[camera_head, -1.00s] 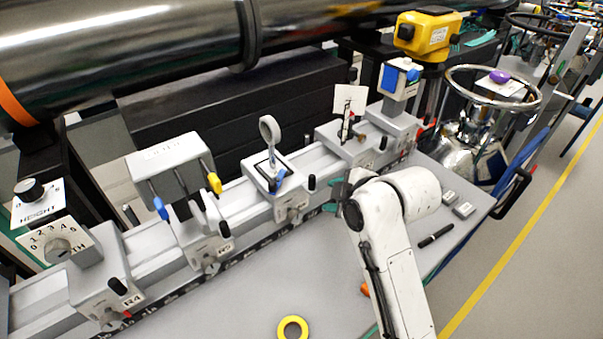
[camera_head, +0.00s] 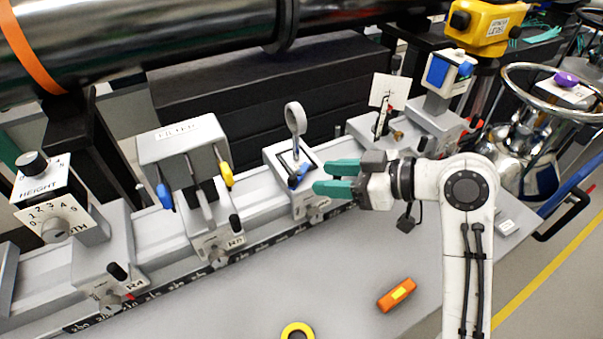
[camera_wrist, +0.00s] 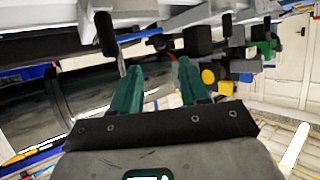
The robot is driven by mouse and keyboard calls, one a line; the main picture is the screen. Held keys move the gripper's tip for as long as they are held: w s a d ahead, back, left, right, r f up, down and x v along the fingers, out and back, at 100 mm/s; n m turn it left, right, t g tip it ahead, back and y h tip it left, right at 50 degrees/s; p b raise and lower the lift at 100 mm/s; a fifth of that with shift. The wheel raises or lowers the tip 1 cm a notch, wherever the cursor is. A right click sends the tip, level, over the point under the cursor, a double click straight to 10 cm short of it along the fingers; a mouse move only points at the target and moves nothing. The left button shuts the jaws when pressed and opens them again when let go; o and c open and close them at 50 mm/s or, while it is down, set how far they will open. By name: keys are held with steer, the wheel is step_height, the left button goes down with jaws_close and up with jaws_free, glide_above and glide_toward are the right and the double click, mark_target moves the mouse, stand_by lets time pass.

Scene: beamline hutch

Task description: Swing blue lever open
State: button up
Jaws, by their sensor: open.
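The FILTER box (camera_head: 183,141) stands on the rail, left of centre in the head view. A blue lever (camera_head: 165,196) hangs from its left side and a yellow lever (camera_head: 226,174) from its right side. My gripper (camera_head: 324,178) has teal fingers spread apart with nothing between them. It points left, well to the right of the FILTER box, by a rail mount with a round lens (camera_head: 295,118) and a small blue part (camera_head: 298,176). Whether it touches that mount cannot be told. The wrist view also shows my open gripper (camera_wrist: 160,67); I cannot make out the blue lever there.
A HEIGHT dial box (camera_head: 42,182) stands at the left. A white card (camera_head: 389,91) and a blue-faced block (camera_head: 440,72) stand on the rail to the right. An orange box (camera_head: 397,294) and a yellow ring (camera_head: 297,331) lie on the bench. A large pipe (camera_head: 170,30) crosses above.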

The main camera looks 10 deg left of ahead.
mark_target(293, 177)
steer(key=x, duration=0.7)
steer(key=shift+a+p, duration=0.1)
steer(key=shift+p, duration=0.3)
jaws_close()
